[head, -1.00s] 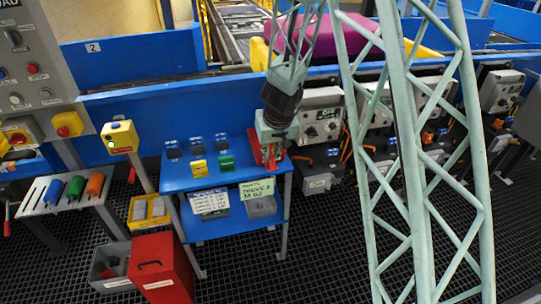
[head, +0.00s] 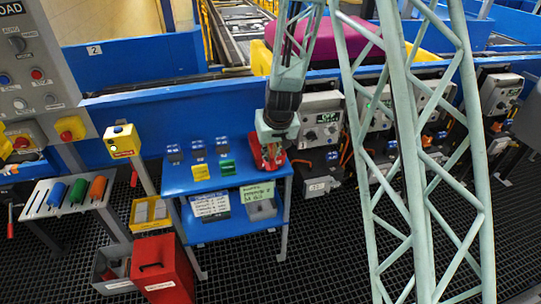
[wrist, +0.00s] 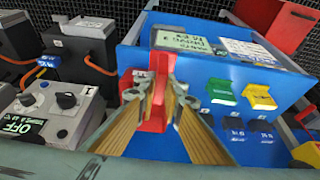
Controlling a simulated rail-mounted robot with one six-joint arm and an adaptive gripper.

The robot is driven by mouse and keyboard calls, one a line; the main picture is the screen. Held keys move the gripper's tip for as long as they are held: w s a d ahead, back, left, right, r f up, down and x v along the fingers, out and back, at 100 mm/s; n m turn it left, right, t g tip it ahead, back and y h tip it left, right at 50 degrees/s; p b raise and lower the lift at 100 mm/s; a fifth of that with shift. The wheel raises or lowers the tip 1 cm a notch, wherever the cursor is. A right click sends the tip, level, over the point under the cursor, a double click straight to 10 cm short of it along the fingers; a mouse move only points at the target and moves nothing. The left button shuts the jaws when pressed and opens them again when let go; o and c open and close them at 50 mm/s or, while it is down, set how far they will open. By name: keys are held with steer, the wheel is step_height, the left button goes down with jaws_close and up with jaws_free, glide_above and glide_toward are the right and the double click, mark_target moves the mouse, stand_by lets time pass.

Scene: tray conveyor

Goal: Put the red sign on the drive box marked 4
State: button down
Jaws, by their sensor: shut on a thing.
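My gripper (head: 270,146) is at the right end of the blue table, its fingers pointing down. In the wrist view my gripper (wrist: 158,92) has one finger on each side of the red sign (wrist: 156,112) and is shut on it. The red sign (head: 266,160) is partly hidden by the fingers in the head view. I cannot tell whether it touches the table top. Grey drive boxes (head: 320,121) stand in a row along the conveyor, right of the table. One drive box (wrist: 66,110) shows an OFF label in the wrist view. I cannot make out which is marked 4.
The blue table (head: 182,181) also bears a yellow sign (head: 201,173), a green sign (head: 228,167) and several small blue-and-black blocks (head: 198,149). Black motor units (wrist: 84,45) with orange cables stand beside the drive boxes. A pale lattice column crosses the right of the head view.

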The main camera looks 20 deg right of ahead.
steer(key=shift+r+p, duration=4.3)
steer(key=shift+r, duration=0.25)
steer(key=shift+d, duration=0.1)
